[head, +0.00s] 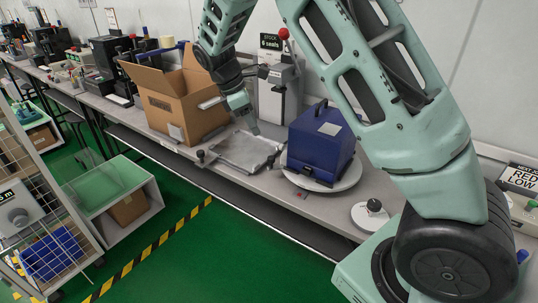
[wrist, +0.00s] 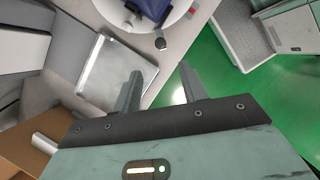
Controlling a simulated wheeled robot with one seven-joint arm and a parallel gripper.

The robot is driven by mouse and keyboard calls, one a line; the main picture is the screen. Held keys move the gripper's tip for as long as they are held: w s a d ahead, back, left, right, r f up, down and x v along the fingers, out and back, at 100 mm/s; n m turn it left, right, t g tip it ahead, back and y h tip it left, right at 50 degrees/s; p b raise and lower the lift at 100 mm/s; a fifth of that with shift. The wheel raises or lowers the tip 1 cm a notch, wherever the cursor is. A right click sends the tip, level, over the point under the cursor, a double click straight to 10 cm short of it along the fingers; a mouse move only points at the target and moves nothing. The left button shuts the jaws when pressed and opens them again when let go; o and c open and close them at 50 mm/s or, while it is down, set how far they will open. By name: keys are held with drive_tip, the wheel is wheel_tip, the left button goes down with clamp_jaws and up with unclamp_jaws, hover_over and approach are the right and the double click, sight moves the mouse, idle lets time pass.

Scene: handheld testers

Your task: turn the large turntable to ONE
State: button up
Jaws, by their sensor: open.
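The large turntable (head: 352,178) is a white disc on the bench, bearing a blue box (head: 312,150) with a black handle and a pale label. Its rim shows at the top of the wrist view (wrist: 181,13), with part of the blue box (wrist: 150,7). No ONE mark is legible. My gripper (head: 250,122) is open and empty, above the bench to the left of the turntable and apart from it. Its two fingers (wrist: 160,88) point toward the bench edge in the wrist view.
A smaller white disc with a black knob (head: 371,213) lies right of the turntable. A metal plate (head: 240,151) lies left of it. An open cardboard box (head: 178,105) and a grey press with a red-knobbed lever (head: 279,90) stand nearby. Green floor lies in front.

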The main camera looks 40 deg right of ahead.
sight(271, 157)
drive_tip(key=x, duration=1.2)
drive_tip(key=shift+s+f, duration=0.1)
drive_tip(key=shift+f, duration=0.25)
clamp_jaws()
